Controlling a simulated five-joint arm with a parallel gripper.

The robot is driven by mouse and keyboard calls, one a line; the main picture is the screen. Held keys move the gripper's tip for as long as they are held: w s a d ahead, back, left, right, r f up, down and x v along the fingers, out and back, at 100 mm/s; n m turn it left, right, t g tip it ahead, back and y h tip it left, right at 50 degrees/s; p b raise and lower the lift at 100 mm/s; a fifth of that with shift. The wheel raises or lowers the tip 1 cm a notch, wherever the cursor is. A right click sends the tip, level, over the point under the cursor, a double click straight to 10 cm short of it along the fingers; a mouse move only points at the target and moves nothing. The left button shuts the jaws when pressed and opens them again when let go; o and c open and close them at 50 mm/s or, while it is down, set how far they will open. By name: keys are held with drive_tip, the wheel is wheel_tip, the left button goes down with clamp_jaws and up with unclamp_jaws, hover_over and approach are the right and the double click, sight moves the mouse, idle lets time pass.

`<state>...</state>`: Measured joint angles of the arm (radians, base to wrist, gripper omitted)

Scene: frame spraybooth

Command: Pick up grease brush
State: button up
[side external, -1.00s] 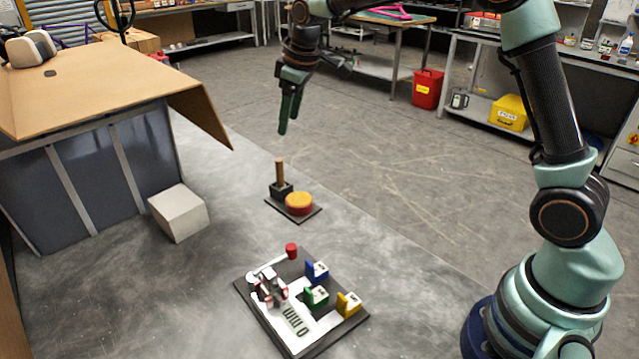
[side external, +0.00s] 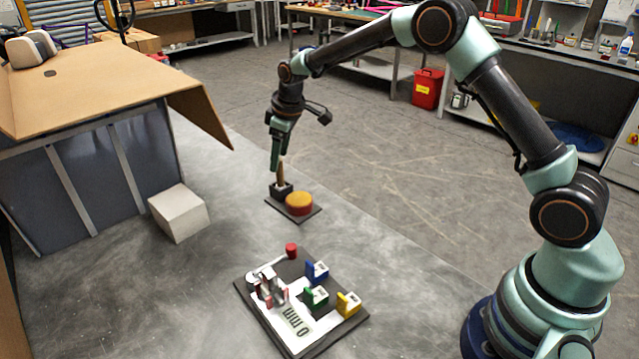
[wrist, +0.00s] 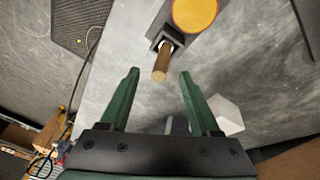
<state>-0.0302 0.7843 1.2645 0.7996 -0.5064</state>
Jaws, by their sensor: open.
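The grease brush (side external: 281,172) stands upright with its wooden handle up in a dark holder (side external: 281,188). An orange-topped round tin (side external: 299,202) sits beside it on the same dark base plate. My gripper (side external: 275,168) is low over the brush, its fingers in front of or beside the handle in the side view. In the wrist view, my gripper (wrist: 157,80) is open and empty, and the handle (wrist: 162,65) shows between and just beyond the green fingertips. The brush's lower end is hidden in the holder.
A dark board (side external: 260,313) with a red knob and blue, green and yellow blocks lies in front. A white box (side external: 179,213) stands to the left, by a bench with a cardboard top (side external: 90,88). Floor around the brush's plate is clear.

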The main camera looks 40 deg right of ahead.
drive_tip(key=shift+x, duration=1.3)
clamp_jaws()
drive_tip(key=shift+r, duration=0.15)
wheel_tip(320, 180, up, 20)
